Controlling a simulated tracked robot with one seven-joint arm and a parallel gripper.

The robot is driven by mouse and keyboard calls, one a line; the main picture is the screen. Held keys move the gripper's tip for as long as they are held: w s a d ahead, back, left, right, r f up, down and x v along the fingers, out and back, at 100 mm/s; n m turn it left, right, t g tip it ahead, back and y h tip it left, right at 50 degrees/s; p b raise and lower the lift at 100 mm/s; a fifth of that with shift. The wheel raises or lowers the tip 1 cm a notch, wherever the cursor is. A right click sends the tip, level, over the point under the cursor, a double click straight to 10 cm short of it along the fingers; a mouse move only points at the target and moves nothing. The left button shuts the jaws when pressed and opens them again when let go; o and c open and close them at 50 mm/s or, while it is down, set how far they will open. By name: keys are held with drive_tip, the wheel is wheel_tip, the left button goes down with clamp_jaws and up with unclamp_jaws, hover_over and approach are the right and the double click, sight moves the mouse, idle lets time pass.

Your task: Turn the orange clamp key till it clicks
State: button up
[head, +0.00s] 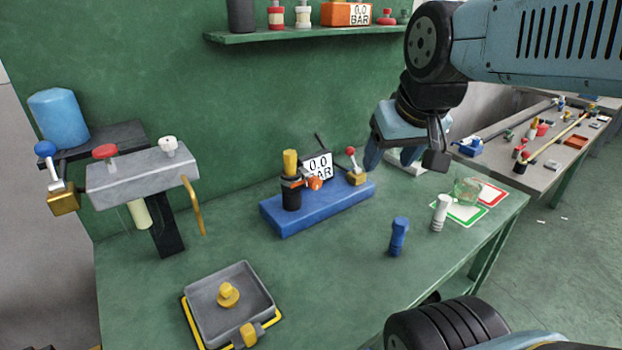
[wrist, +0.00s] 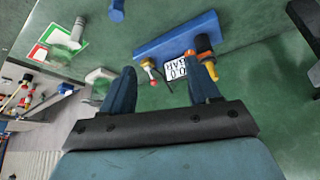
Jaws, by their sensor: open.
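The orange clamp key (head: 314,183) sits on the clamp at the dark cylinder (head: 291,197), which stands upright on a blue base block (head: 279,222) with a yellow piece on top. A gauge plate reading 0.0 BAR (head: 318,167) stands just behind the key. My gripper (head: 403,162) hangs above the table, to the right of the key and apart from it. Its jaws are open and empty. In the wrist view, the key (wrist: 190,54) shows beyond the fingers of my gripper (wrist: 163,88), near the right finger.
A red-knobbed brass valve (head: 355,175) stands at the block's right end. Blue (head: 398,237) and white (head: 440,213) cylinders stand to the right. A grey tray (head: 251,282) lies front left, below a grey fixture (head: 143,183). A shelf (head: 300,33) runs along the wall above.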

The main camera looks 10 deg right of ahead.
drive_tip(key=w+a+n+g, duration=0.2)
drive_tip(key=w+a+g, duration=0.15)
drive_tip(key=w, duration=0.85)
drive_tip(key=n+g, duration=0.2)
approach(314, 177)
wheel_tip(314, 177, down, 10)
drive_tip(key=shift+w+f, duration=0.1)
drive_tip(key=shift+w, duration=0.05)
drive_tip(key=shift+c, duration=0.3)
drive_tip(key=c, duration=1)
